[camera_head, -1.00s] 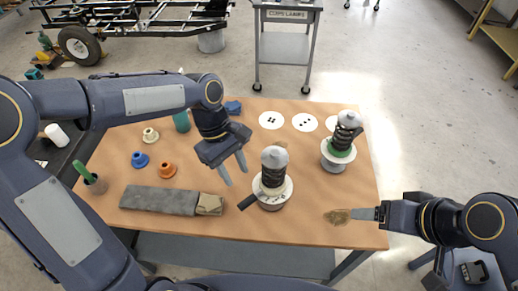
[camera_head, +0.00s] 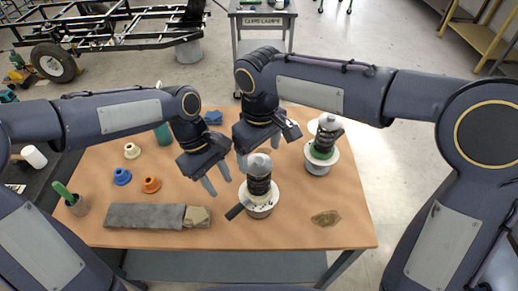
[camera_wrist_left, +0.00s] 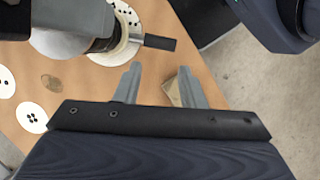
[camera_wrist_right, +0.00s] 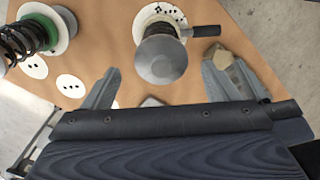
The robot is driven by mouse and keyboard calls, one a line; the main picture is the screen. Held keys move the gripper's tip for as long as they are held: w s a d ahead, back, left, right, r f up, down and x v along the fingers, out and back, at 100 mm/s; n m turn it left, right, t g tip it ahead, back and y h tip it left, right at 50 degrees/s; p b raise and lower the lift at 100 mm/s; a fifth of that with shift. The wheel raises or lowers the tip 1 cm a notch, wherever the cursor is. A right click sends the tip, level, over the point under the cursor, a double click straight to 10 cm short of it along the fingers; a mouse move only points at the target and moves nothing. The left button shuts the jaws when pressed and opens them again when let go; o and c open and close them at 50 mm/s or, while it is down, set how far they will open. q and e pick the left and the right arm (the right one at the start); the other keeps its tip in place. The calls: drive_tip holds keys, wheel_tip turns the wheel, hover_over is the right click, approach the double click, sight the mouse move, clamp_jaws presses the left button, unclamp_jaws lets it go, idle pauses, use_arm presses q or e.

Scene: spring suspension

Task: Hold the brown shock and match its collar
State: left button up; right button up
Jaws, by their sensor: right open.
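A shock with a dark brownish spring and grey domed cap (camera_head: 259,163) stands upright on a round white base (camera_head: 260,207) with a dark handle. Its cap (camera_wrist_right: 162,62) shows in the right wrist view. A second shock (camera_head: 325,140) with a green collar stands behind it to the right. Loose cream (camera_head: 132,151), blue (camera_head: 122,176) and orange (camera_head: 151,185) collars lie at the left. My left gripper (camera_head: 218,186) is open and empty, left of the brownish shock. My right gripper (camera_head: 258,152) is open and empty, just behind its cap, with no visible contact.
A brown patch (camera_head: 326,218) marks the front right. White dotted discs (camera_wrist_right: 71,85) lie behind, mostly hidden by my right arm in the head view.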

sight(259, 171)
drive_tip(key=shift+a+f, duration=0.1)
drive_tip(key=shift+f, duration=3.85)
clamp_jaws()
drive_tip(key=c, duration=0.8)
unclamp_jaws()
drive_tip(key=c, duration=0.4)
drive_tip(key=shift+o, duration=0.2)
